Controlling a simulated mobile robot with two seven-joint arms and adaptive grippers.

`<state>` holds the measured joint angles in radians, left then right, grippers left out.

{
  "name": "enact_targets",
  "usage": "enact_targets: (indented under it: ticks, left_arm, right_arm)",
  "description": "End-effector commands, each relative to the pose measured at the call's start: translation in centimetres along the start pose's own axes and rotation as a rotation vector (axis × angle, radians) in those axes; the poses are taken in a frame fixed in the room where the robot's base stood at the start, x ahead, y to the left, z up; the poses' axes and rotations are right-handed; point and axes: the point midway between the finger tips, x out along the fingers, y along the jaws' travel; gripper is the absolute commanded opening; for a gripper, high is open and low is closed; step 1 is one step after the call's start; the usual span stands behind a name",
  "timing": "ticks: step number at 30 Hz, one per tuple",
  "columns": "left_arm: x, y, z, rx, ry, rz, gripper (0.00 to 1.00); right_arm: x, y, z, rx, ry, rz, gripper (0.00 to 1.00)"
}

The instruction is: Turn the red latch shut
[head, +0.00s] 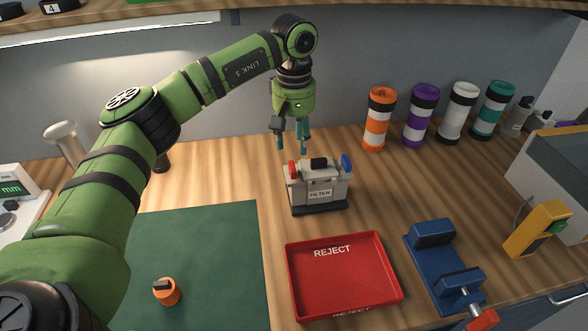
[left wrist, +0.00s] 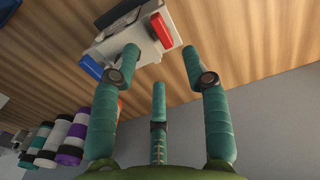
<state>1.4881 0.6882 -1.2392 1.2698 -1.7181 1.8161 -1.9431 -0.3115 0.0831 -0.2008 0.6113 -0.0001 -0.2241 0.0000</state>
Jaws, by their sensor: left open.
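The grey filter box (head: 318,192) with a dark base stands upright on the wooden bench. The red latch (head: 292,170) is at its left end and a blue latch (head: 346,163) is at its right end. My left gripper (head: 291,149) points down just above and behind the red latch. Its teal fingers are spread and empty. In the left wrist view the red latch (left wrist: 162,31) lies just beyond the open fingertips (left wrist: 160,62), and the blue latch (left wrist: 90,67) is to the left. I cannot tell whether the fingers touch the box. My right gripper is not in view.
A red reject tray (head: 343,275) lies in front of the box, with a blue vise (head: 437,262) to its right. Several banded tubes (head: 421,115) stand at the back right. A green mat (head: 220,255) with an orange part (head: 166,291) is at left.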

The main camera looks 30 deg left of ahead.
Motion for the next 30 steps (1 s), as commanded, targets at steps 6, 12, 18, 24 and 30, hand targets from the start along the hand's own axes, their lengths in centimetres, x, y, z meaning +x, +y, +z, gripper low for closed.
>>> enact_targets:
  ticks: [6, 12, 18, 24, 30]
  left_arm:
    - [2.4, -0.1, 0.1, 0.000, -0.004, -0.004, 0.46]
    - [5.3, -0.1, 0.1, 0.000, -0.003, -0.003, 0.46]
    - [6.8, -0.1, 0.0, 0.000, 0.000, -0.001, 0.46]
    - [7.0, 0.0, 0.0, 0.000, 0.000, -0.001, 0.46]
    - [7.0, 0.0, 0.0, 0.000, 0.000, -0.001, 0.00]
  right_arm:
    - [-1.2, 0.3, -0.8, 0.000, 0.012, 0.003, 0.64]
    - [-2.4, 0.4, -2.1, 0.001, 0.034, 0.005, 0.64]
    - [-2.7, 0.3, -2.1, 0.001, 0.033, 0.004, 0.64]
    - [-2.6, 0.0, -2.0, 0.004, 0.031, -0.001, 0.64]
    - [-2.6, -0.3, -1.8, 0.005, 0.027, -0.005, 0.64]
